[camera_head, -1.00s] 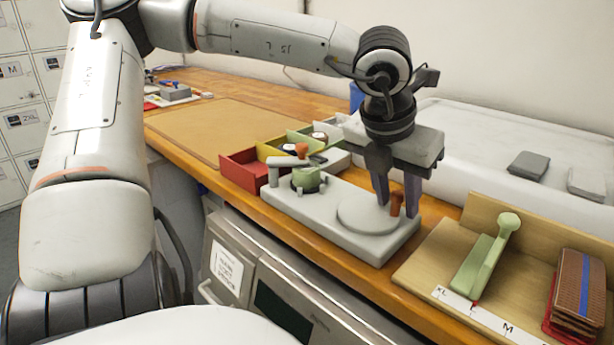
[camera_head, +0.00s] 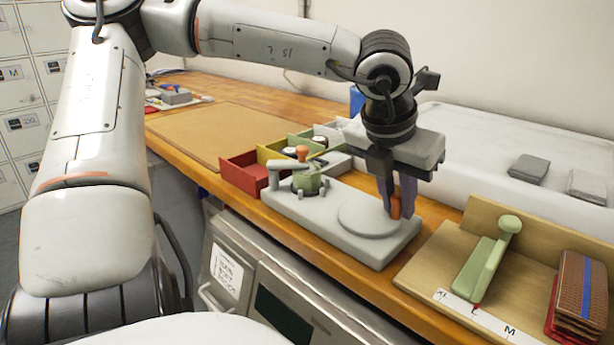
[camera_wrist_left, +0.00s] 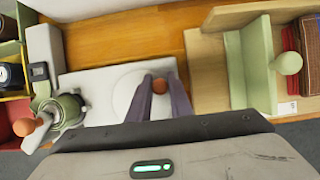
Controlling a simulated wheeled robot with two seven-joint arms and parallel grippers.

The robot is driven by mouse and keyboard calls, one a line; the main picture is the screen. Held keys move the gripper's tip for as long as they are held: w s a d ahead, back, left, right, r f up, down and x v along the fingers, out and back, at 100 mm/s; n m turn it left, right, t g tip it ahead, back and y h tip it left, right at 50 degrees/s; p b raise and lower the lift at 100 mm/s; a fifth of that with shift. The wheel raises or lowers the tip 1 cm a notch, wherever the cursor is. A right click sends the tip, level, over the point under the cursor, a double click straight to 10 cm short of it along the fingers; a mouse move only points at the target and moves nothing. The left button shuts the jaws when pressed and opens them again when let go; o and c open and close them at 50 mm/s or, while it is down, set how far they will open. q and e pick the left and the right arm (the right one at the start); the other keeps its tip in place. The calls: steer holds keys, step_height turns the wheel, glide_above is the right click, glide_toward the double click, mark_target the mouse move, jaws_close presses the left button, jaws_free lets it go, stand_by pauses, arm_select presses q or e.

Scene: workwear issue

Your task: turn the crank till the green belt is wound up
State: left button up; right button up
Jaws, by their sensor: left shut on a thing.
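A long grey winder base (camera_head: 290,207) lies on the bench. At its left end is a coil of green belt (camera_head: 308,184) with an orange knob (camera_head: 302,153) above it; both also show in the wrist view, the coil (camera_wrist_left: 70,107) and the knob (camera_wrist_left: 25,127). At its right end is a flat round grey disc (camera_head: 365,218) with an upright orange-brown peg (camera_head: 395,207) near its edge. My left gripper (camera_head: 397,212) points down over the disc, shut on this peg. The peg's top shows between the fingers in the wrist view (camera_wrist_left: 159,86). My right gripper is out of view.
Red (camera_head: 240,172), yellow and green bins stand behind the winder's left end. A tan mat (camera_head: 215,132) lies clear at the back left.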

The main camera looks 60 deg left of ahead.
arm_select(q)
steer(key=shift+s+f, duration=0.15)
steer(key=shift+f, duration=0.2)
